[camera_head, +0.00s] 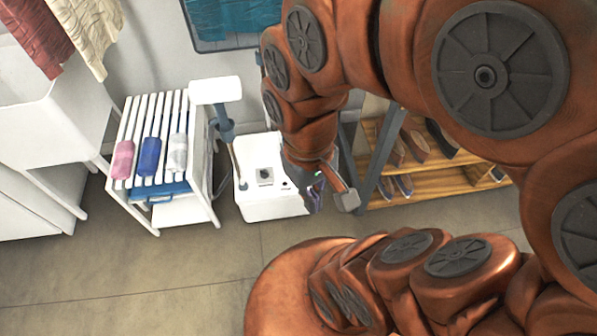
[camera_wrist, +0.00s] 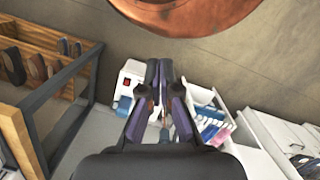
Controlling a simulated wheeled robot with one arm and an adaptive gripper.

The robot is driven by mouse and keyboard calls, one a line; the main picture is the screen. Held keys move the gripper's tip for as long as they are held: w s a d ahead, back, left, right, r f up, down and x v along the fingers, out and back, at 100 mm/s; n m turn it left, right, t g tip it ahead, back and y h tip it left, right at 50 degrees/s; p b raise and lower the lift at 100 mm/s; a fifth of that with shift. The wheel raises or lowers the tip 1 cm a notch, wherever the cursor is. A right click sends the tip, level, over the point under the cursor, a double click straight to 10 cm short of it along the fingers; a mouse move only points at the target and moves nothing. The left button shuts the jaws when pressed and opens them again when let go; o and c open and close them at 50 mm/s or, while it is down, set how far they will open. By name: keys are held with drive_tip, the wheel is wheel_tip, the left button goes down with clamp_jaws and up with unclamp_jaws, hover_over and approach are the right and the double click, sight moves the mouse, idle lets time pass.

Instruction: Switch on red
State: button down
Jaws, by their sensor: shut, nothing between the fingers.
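A small red switch (camera_wrist: 127,82) shows on the white box (camera_wrist: 133,71) in the wrist view, just left of my fingers. In the head view the white box (camera_head: 272,204) stands on the floor, with a small grey-and-dark fitting (camera_head: 265,176) on its top; I cannot make out red there. My gripper (camera_wrist: 159,68) is shut and empty, its dark fingers side by side. In the head view my gripper (camera_head: 315,195) hangs at the box's right side. I cannot tell whether it touches the box. Whether the switch is on cannot be told.
A white slatted rack (camera_head: 150,205) with pink, blue and white rolls stands left of the box. A white upright device (camera_head: 216,90) stands between them. A wooden shoe shelf (camera_head: 425,185) is to the right. A white basin unit (camera_head: 55,120) is far left.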

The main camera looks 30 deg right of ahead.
drive_tip(key=w+d+f+m+t+b, duration=0.1)
drive_tip(key=w+d+f+b, duration=0.6)
drive_tip(key=w+f+b, duration=0.5)
drive_tip(key=w+d+f+m+t+b, duration=0.2)
drive_tip(key=w+d+f+b, duration=0.6)
drive_tip(key=f, duration=1.4)
drive_tip(key=w+d+f+m+t+h+b, duration=0.1)
drive_tip(key=w+d+f+b, duration=0.7)
drive_tip(key=w+f+b, duration=0.8)
drive_tip(key=shift+f+m, duration=0.3)
drive_tip(key=shift+f, duration=0.25)
drive_tip(key=shift+w+d+f, duration=0.1)
drive_tip(key=shift+f, duration=0.05)
drive_tip(key=b+x, duration=0.1)
drive_tip(key=x, duration=0.3)
drive_tip(key=b+x, duration=0.2)
drive_tip(key=x, duration=0.2)
drive_tip(key=b+x, duration=0.1)
drive_tip(key=x, duration=0.4)
drive_tip(key=shift+s+a+b, duration=0.2)
drive_tip(key=shift+s+b, duration=0.2)
drive_tip(key=shift+f, duration=0.4)
